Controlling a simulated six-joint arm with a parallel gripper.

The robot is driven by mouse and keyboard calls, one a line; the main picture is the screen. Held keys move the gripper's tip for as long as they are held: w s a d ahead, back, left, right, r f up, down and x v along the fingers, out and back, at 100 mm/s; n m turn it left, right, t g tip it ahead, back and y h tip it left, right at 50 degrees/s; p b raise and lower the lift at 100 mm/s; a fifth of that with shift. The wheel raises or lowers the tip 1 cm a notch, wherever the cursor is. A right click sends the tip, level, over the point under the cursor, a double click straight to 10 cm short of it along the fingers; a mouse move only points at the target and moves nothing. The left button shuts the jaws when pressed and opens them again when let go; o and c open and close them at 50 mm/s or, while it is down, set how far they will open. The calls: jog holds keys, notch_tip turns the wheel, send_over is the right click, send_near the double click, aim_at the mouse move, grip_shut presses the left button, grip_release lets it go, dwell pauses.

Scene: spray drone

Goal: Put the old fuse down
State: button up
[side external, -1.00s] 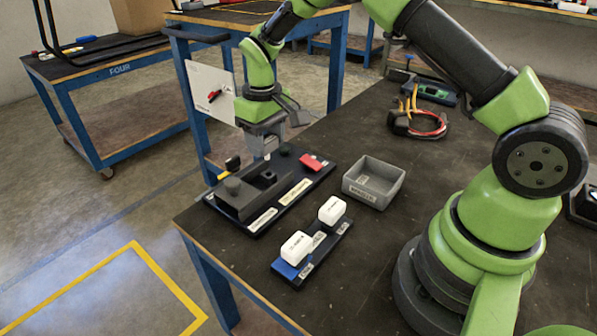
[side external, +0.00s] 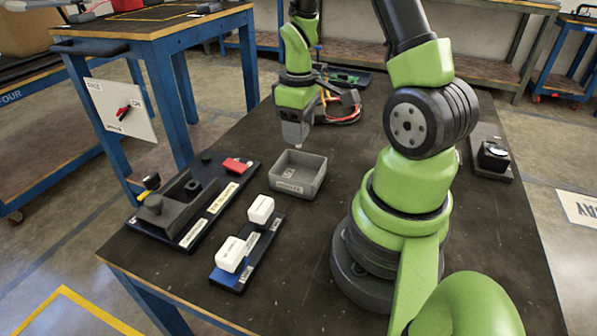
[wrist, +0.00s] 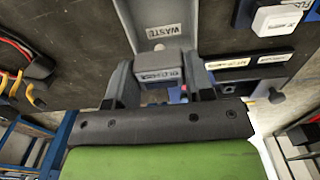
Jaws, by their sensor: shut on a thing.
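My gripper (side external: 298,143) is shut on a grey block-shaped fuse, the old fuse (wrist: 157,68). In the wrist view the fuse sits between the two dark fingers, with a label partly readable on its face. In the side view the fuse is mostly hidden by the gripper. The grey open tray (side external: 290,188) stands on the bench just below and in front of the gripper; its WASTE label (wrist: 163,31) shows past the fuse in the wrist view. The gripper is above the bench, near the tray's far side; I cannot tell whether the fuse is over its opening.
A dark fuse holder (side external: 168,212) on a base plate with a red part (side external: 237,165) stands left of the tray. Two white blocks (side external: 260,210) sit on a small rack (side external: 243,270). Red and yellow cables (side external: 345,108) lie behind.

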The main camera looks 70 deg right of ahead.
notch_tip(320, 180, down, 8)
jog(key=shift+f, duration=0.25)
jog(key=shift+f, duration=0.1)
jog(key=o, duration=0.9)
notch_tip(320, 180, up, 12)
jog(key=shift+r, duration=0.1)
jog(key=s+a+r+m+t, duration=0.1)
jog(key=s+a+r+t, duration=0.1)
jog(key=a+r, duration=0.3)
jog(key=s+a+r+m+t+y, duration=0.1)
jog(key=s+a+r+t, duration=0.1)
jog(key=a+r, duration=0.3)
jog(key=s+a+r+m+t+y, duration=0.1)
jog(key=s+a+r+m+t, duration=0.1)
jog(key=a+r, duration=0.4)
jog(key=shift+s+a+t, duration=0.35)
jog(key=shift+a+t, duration=0.25)
jog(key=shift+a, duration=0.1)
